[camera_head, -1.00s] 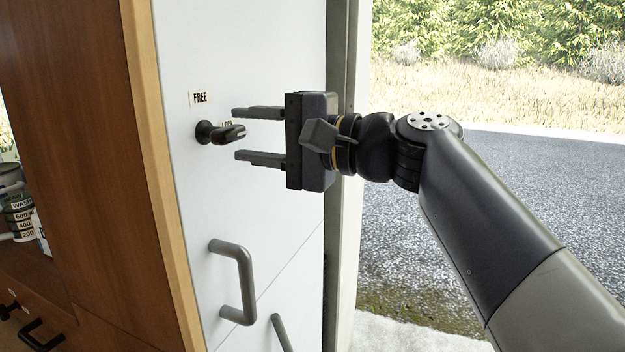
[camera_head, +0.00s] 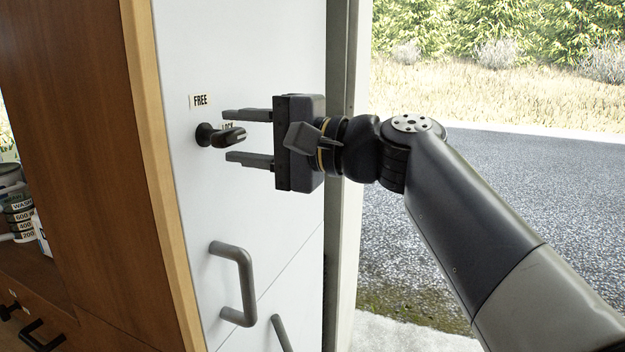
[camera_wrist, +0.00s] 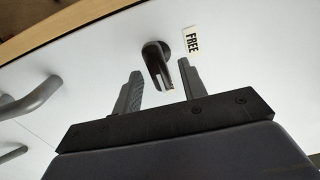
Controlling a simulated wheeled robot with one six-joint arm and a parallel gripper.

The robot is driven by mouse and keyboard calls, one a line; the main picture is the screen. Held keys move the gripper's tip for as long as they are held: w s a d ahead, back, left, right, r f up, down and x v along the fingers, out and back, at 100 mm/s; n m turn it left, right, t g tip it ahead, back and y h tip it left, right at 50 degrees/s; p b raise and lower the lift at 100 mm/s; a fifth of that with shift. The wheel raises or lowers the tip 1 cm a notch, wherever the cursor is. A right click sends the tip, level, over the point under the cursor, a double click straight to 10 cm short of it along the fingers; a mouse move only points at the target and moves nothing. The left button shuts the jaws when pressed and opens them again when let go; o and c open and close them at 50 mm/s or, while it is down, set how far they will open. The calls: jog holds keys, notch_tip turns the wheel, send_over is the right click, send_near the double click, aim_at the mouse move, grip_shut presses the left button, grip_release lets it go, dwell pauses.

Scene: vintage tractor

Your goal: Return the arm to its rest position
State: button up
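My gripper (camera_head: 248,137) is open in front of the white cabinet door. Its two fingers reach toward a black turn knob (camera_head: 220,136) on the door, one finger above it and one below. In the wrist view the knob (camera_wrist: 157,62) sits between and just beyond the fingertips of my gripper (camera_wrist: 160,80). I cannot tell whether the fingers touch it. My arm stretches in from the lower right of the head view.
The white door (camera_head: 270,40) carries a FREE label (camera_head: 201,101), a partly hidden LOCK label and a grey handle (camera_head: 240,283) below. A wooden cabinet (camera_head: 75,130) with jars stands at left. Open paved ground (camera_head: 540,185) lies at right, beyond the door frame.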

jog(key=b+v, duration=0.2)
jog(key=v, duration=0.7)
jog(key=p+x, duration=0.3)
jog(key=x, duration=0.7)
jog(key=shift+a+r, duration=0.1)
jog(key=shift+a, duration=0.25)
jog(key=shift+w+a+n, duration=0.1)
jog(key=shift+w+n, duration=0.05)
jog(key=shift+n, duration=0.15)
jog(key=shift+n+b, duration=0.55)
jog(key=shift+n, duration=0.35)
jog(key=n, duration=0.4)
jog(key=shift+r+b, duration=0.1)
jog(key=shift+b, duration=0.25)
